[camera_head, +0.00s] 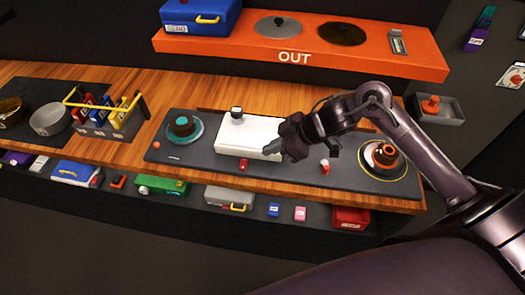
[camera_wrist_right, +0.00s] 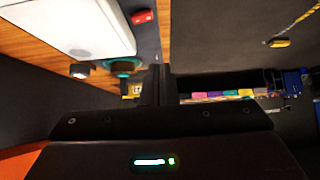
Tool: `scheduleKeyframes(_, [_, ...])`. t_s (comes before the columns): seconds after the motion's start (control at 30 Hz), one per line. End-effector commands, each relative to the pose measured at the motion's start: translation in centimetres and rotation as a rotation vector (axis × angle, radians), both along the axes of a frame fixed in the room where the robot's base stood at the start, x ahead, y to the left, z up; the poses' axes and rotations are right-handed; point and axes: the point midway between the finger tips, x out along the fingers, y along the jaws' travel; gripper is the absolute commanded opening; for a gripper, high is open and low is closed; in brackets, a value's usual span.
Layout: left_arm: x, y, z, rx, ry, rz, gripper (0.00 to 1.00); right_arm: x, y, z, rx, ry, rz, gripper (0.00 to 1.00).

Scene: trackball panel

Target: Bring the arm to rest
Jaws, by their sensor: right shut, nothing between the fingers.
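My right arm (camera_head: 400,125) comes in from the right in the head view and bends at a raised elbow. Its gripper (camera_head: 270,147) is shut and empty, pointing left over the front right part of the white block (camera_head: 235,135) on the dark panel (camera_head: 215,172). I cannot tell whether it touches the block. In the wrist view the shut fingers (camera_wrist_right: 160,85) show as a dark narrow shape, with the white block (camera_wrist_right: 75,25) at upper left. My left arm is not in view.
The panel also bears a teal-ringed knob (camera_head: 183,128), a red button (camera_head: 244,165), a small red-and-white switch (camera_head: 325,165) and an orange knob (camera_head: 385,154). A caddy (camera_head: 105,122) and pans stand left. The orange OUT shelf (camera_head: 350,62) is behind. A lower shelf holds several boxes.

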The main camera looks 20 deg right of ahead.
Motion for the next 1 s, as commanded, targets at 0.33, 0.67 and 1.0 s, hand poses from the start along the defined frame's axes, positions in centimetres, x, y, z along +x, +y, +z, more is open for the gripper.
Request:
scheduleKeyframes(0.33, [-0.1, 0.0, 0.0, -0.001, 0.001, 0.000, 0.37, -0.2, -0.1, 0.2, 0.001, 0.001, 0.000, 0.00])
scheduleKeyframes(0.67, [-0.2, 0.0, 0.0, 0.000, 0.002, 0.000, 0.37, 0.0, 0.5, -0.1, -0.003, -0.019, -0.008, 0.00])
scheduleKeyframes(1.0, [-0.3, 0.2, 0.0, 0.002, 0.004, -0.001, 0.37, -0.4, 4.4, -1.8, -0.154, -0.191, -0.385, 0.00])
